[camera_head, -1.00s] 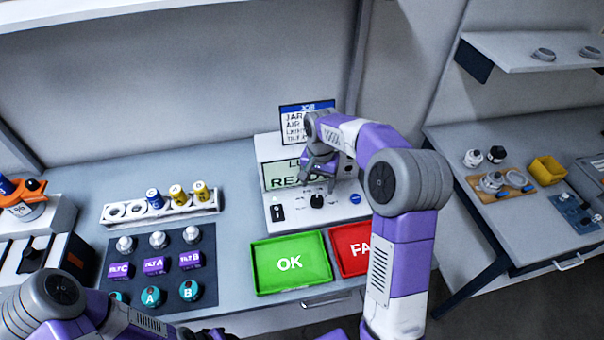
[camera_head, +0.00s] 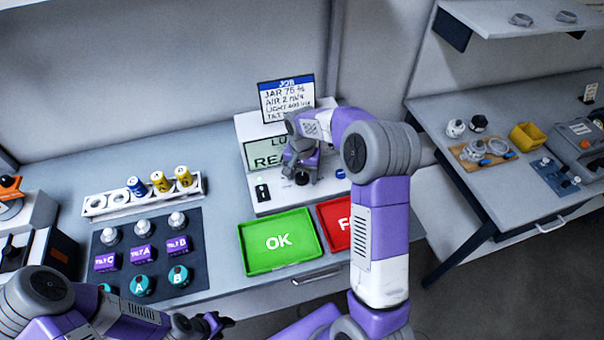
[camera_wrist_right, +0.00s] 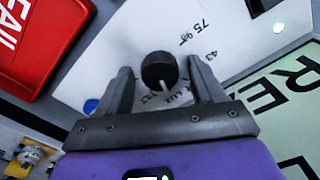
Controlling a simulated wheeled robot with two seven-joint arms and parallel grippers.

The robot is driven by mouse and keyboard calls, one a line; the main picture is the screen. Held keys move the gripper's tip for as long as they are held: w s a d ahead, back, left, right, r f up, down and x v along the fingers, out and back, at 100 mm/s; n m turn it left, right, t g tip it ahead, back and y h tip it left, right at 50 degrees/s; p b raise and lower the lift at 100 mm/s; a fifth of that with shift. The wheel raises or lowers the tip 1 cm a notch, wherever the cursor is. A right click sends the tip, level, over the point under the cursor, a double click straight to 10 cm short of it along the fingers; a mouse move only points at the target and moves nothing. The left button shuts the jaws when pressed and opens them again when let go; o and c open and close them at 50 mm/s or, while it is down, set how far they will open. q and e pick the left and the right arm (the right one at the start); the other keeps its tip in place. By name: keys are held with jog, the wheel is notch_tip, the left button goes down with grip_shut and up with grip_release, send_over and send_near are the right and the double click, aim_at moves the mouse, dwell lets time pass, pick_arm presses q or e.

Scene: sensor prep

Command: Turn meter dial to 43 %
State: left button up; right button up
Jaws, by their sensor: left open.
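The meter (camera_head: 262,205) stands at the back of the bench, its display partly hidden by my right arm. Its black dial (camera_head: 302,178) is on the sloping front panel. In the right wrist view the dial (camera_wrist_right: 159,69) has a white pointer mark facing the LUX print, and numbers 75 and 43 are printed near it. My right gripper (camera_head: 303,167) is over the dial. In the wrist view its fingers (camera_wrist_right: 163,88) stand on either side of the dial with gaps, open. My left gripper (camera_head: 212,325) is low in the head view, open and away from the meter.
A green OK tray (camera_head: 250,262) and a red FAIL tray (camera_head: 333,237) lie in front of the meter. A dark mat (camera_head: 150,268) with several sensors and a white rack (camera_head: 106,204) with coloured cylinders are to the left. A job card (camera_head: 286,98) stands behind the meter.

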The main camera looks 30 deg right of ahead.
jog(key=c, duration=1)
jog(key=shift+o, duration=0.2)
jog(key=n+p, duration=0.1)
jog(key=n, duration=0.2)
jog(key=shift+r, duration=0.1)
jog(key=n+p, duration=0.1)
jog(key=n, duration=0.3)
jog(key=shift+n+p, duration=0.3)
jog(key=n+p, duration=0.1)
jog(key=n, duration=0.3)
jog(key=shift+n+p, duration=0.55)
jog(key=shift+n, duration=1.45)
